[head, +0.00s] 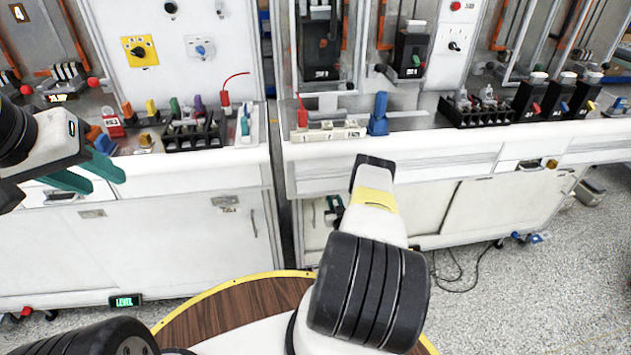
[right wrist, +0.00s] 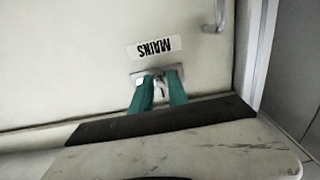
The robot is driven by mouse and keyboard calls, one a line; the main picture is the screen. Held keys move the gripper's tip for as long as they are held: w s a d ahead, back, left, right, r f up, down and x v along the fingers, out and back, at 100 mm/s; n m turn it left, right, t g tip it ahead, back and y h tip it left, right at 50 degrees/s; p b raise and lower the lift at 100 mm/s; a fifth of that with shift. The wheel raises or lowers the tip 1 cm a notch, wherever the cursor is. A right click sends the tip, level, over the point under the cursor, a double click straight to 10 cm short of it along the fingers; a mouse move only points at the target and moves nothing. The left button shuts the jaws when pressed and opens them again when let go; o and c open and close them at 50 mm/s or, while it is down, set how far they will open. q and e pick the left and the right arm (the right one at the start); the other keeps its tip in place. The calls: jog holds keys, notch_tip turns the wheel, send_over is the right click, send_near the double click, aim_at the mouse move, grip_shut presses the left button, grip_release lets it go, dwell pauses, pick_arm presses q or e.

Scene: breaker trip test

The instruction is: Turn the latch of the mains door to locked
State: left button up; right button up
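The mains door is pale, with an upside-down MAINS label (right wrist: 154,47) in the right wrist view. Its latch (right wrist: 158,80) is a small metal piece on a plate just below the label in that picture. The two green fingers of my right gripper (right wrist: 159,88) stand on either side of the latch and look closed on it. The fingers partly hide it, so I cannot tell which way it is turned. In the head view my right arm mostly hides that gripper (head: 334,210) at the right cabinet. My left gripper (head: 95,172) is open and empty at the left.
A door handle (right wrist: 216,15) and the door's edge lie right of the latch in the right wrist view. White benches carry switches, breakers and a blue block (head: 379,114). A LEVEL sign (head: 126,301) is low at left. Speckled floor (head: 520,290) is open at right.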

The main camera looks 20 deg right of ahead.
grip_shut()
jog(key=shift+n, duration=0.3)
jog(key=n, duration=1.7)
jog(key=shift+s+d+r, duration=0.2)
jog(key=shift+d, duration=0.1)
jog(key=shift+o, duration=2.2)
grip_release()
jog(key=shift+r, duration=0.1)
